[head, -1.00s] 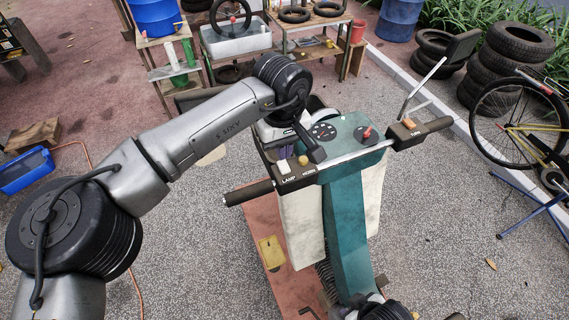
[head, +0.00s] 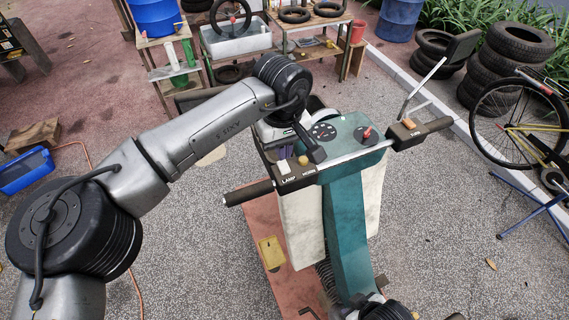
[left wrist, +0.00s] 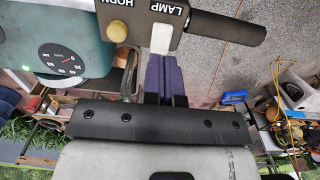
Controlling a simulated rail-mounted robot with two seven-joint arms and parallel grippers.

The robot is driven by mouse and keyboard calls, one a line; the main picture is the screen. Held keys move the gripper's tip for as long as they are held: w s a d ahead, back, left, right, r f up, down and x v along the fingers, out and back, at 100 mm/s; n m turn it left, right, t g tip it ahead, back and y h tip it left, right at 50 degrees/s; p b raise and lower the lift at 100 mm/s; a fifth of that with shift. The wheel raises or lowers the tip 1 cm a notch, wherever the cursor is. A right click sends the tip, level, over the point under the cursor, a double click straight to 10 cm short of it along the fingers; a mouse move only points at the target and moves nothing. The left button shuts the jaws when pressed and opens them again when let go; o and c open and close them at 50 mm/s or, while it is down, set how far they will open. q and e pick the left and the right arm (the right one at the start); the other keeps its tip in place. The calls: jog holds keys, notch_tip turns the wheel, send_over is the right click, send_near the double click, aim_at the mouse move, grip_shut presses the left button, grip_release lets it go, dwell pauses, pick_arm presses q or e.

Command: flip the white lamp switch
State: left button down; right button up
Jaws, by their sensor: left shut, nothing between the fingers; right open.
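The white lamp switch (head: 283,168) sits on the dark control box at the left end of the handlebar, above the word LAMP. In the left wrist view the white switch (left wrist: 161,38) stands just beyond my fingertips. My left gripper (left wrist: 161,58) has its purple fingers shut together with nothing between them. The tips are at or very near the switch's near end; I cannot tell whether they touch. My right gripper is not in view.
A yellowish horn button (head: 303,160) stands close beside the switch; it also shows in the left wrist view (left wrist: 118,30). The gauge panel (head: 335,130) is to the right. The black left grip (head: 249,193) extends to the left. Open gravel lies left of the cart.

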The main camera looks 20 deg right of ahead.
aim_at(283, 164)
dwell(0.6)
pick_arm(q)
jog(key=shift+f, duration=0.2)
jog(key=shift+f+b, duration=0.3)
jog(key=shift+b, duration=0.05)
jog(key=shift+r, duration=0.1)
jog(key=shift+r+p, duration=0.55)
jog(key=shift+r, duration=0.25)
notch_tip(283, 164, up, 5)
jog(key=p, duration=0.3)
jog(key=shift+r, duration=0.15)
